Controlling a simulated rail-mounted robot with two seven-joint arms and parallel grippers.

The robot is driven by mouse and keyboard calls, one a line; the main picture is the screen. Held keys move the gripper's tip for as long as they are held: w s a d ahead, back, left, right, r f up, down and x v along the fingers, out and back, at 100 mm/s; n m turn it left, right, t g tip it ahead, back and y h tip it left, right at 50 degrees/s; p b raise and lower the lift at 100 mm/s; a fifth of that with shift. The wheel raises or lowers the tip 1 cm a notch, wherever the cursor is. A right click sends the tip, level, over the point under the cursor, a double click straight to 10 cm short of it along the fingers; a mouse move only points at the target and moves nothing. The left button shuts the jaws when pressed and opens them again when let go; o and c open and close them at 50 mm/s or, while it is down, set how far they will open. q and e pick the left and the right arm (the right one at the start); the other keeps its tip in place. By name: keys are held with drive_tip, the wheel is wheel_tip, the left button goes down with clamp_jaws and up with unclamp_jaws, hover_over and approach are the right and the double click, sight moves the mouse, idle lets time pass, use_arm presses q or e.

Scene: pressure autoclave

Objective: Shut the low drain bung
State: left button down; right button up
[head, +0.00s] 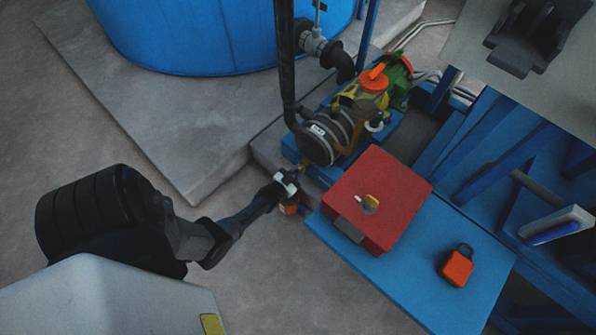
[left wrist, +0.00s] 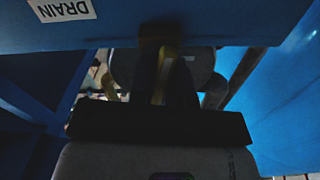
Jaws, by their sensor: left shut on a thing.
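My left gripper (head: 287,184) reaches in from the left, low beside the edge of the blue base. In the left wrist view its dark fingers (left wrist: 165,80) are shut on a brass-yellow piece (left wrist: 160,85), which looks like the drain bung, just below a blue surface. The fingers and the dim light hide most of the piece, so I cannot tell how it is turned. A white DRAIN label (left wrist: 62,9) is on the blue surface, at the top left. A small orange part (head: 289,208) shows just under the gripper in the head view.
A red box (head: 375,190) with a yellow knob stands on the blue plate (head: 430,285), with an orange padlock (head: 456,268) beside it. A pump (head: 345,125) stands behind the gripper. A blue tank (head: 210,35) is at the back. The floor at left is clear.

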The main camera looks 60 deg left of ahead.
use_arm(q)
drive_tip(key=m, duration=0.3)
drive_tip(key=shift+f+m, duration=0.15)
drive_tip(key=shift+m, duration=0.25)
drive_tip(key=m, duration=0.4)
drive_tip(key=shift+m, duration=0.3)
drive_tip(key=m, duration=0.4)
drive_tip(key=shift+m, duration=1.5)
drive_tip(key=c, duration=1.1)
unclamp_jaws()
drive_tip(key=shift+w, duration=0.1)
